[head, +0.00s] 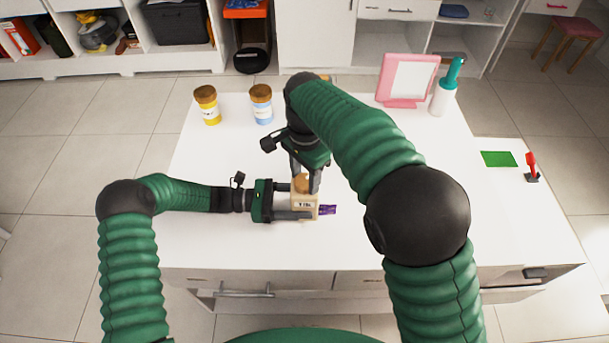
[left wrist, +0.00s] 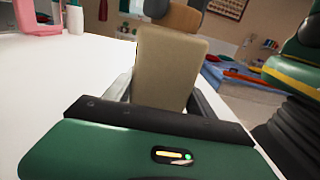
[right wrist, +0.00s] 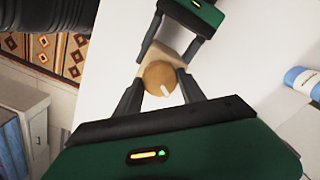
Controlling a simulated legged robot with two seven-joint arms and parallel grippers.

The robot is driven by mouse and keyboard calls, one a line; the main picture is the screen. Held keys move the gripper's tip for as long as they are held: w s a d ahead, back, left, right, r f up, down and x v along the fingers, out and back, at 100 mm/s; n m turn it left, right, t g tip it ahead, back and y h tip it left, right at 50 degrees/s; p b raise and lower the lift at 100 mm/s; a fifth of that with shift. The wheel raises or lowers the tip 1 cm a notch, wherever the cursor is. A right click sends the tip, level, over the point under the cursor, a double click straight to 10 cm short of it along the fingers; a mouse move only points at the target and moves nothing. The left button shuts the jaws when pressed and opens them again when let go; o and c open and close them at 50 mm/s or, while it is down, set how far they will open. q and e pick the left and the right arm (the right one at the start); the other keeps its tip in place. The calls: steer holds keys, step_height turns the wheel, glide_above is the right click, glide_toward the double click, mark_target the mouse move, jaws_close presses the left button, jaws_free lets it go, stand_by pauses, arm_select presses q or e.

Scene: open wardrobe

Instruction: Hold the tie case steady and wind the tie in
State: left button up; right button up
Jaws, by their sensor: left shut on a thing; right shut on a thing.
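The tie case (head: 304,208) is a small beige box with a dark label, standing on the white table. A round wooden knob (head: 302,181) sits on its top. A short purple piece of tie (head: 328,210) sticks out of its right side. My left gripper (head: 304,204) is shut on the case body from the left; the left wrist view shows the case (left wrist: 168,68) between its fingers. My right gripper (head: 304,184) comes from above and is shut on the knob. In the right wrist view the knob (right wrist: 160,78) shows a white mark. The tie inside is hidden.
A pink-framed panel (head: 408,82) and a teal-topped bottle (head: 446,92) stand at the back right. A green mat (head: 498,159) and a red-handled object (head: 532,166) lie far right. The table's left front is clear.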

mark_target(305, 179)
steer(key=shift+w+m, duration=0.15)
steer(key=shift+m, duration=0.35)
steer(key=o, duration=1.4)
step_height(305, 179, up, 12)
steer(key=shift+f, duration=0.1)
